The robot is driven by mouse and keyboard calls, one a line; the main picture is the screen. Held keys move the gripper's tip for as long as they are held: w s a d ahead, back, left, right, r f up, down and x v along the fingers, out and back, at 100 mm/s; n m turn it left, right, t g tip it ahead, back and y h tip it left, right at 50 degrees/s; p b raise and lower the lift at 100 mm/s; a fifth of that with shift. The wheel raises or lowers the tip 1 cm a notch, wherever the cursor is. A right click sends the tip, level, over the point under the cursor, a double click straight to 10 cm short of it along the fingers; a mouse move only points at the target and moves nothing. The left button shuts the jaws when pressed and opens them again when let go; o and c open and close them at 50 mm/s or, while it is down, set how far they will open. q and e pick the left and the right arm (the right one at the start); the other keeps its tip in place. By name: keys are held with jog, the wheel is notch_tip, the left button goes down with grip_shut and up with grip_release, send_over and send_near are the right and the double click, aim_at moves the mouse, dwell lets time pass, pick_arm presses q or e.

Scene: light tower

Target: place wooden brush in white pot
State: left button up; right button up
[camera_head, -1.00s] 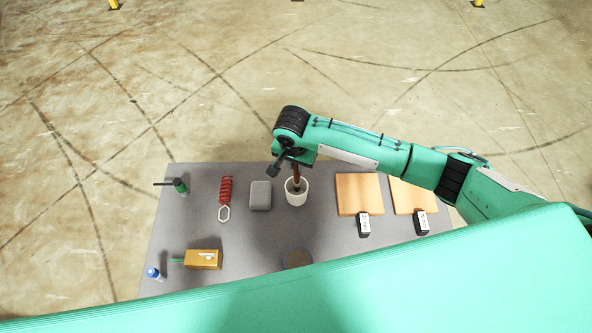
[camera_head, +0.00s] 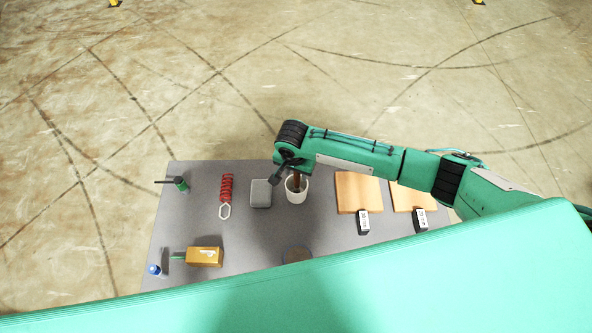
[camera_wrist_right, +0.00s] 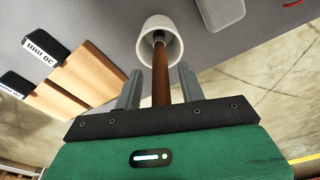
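The white pot (camera_head: 297,196) stands on the grey table and shows at the top of the right wrist view (camera_wrist_right: 146,45). The wooden brush (camera_wrist_right: 161,80) has a brown handle. Its far, dark end is inside the pot's mouth, and its near end reaches back to my right gripper (camera_wrist_right: 160,70). The two fingers are spread, with a gap on each side of the handle, so the brush is between them but not clamped. In the head view the brush (camera_head: 296,181) is partly hidden by my right gripper (camera_head: 287,173) above the pot. My left gripper is not in view.
A grey block (camera_head: 260,194) and a red coiled tool (camera_head: 226,188) are left of the pot. Wooden boards (camera_head: 357,190) with black labelled pieces (camera_head: 363,222) are right. A yellow box (camera_head: 204,257), green-topped item (camera_head: 181,184) and blue-capped bottle (camera_head: 154,270) are further left.

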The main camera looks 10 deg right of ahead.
notch_tip(320, 180, up, 12)
jog(key=s+b, duration=0.1)
jog(key=b, duration=0.1)
jog(key=shift+a, duration=0.4)
jog(key=shift+s, duration=0.15)
